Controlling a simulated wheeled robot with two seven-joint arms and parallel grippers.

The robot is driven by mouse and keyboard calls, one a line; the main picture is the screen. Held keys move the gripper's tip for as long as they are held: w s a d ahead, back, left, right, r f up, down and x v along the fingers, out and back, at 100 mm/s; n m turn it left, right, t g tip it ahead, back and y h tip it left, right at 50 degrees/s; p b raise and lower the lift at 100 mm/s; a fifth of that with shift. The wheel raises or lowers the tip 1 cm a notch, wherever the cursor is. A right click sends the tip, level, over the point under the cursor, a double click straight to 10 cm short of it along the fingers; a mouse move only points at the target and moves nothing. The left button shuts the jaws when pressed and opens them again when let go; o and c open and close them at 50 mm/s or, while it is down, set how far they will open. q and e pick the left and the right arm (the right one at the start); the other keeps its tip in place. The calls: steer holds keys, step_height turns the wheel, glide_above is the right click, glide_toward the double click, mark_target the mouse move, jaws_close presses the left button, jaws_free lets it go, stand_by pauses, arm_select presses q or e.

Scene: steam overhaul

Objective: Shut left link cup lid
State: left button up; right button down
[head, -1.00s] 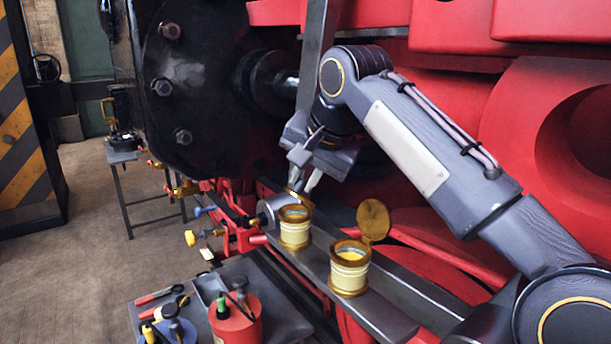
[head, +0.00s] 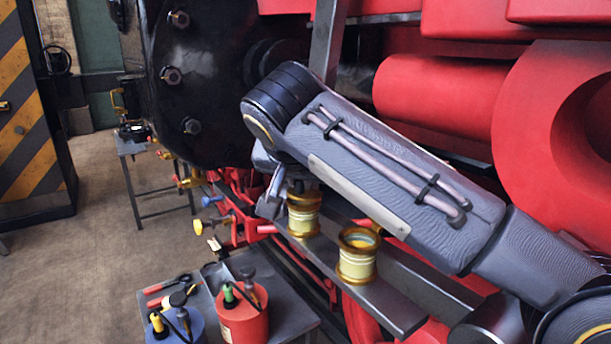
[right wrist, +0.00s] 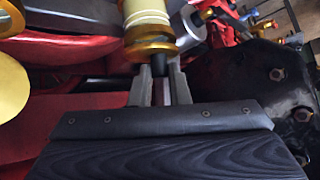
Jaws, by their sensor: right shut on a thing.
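The left link cup (head: 303,222) is a cream cup with brass bands, standing upright on the grey bar. My right gripper (head: 283,190) is at its top, partly covered by my arm. In the right wrist view my right fingers (right wrist: 161,72) are shut on a dark knob (right wrist: 160,62) at the brass top of the left link cup (right wrist: 145,12). I take this knob to be part of the left link cup lid; whether the lid lies flat on the rim I cannot tell. My left gripper is not in view.
A second, similar cup (head: 357,264) stands on the bar to the right. In the right wrist view a yellow disc (right wrist: 10,88), probably its raised lid, shows at the left edge. A low table (head: 290,318) holds a red can (head: 243,318), a blue can and tools.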

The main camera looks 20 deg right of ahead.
steer(key=shift+s+a+f+n+t+h+b, duration=0.15)
steer(key=shift+a+f+n+t+h+b, duration=0.2)
steer(key=shift+f+t+h+b, duration=0.25)
steer(key=shift+r+h, duration=0.15)
steer(key=shift+h, duration=0.15)
steer(key=c, duration=1.4)
jaws_free()
steer(key=shift+o, duration=0.2)
steer(key=v, duration=0.7)
steer(key=shift+s+r, duration=0.25)
steer(key=shift+s, duration=0.05)
steer(key=shift+a, duration=0.15)
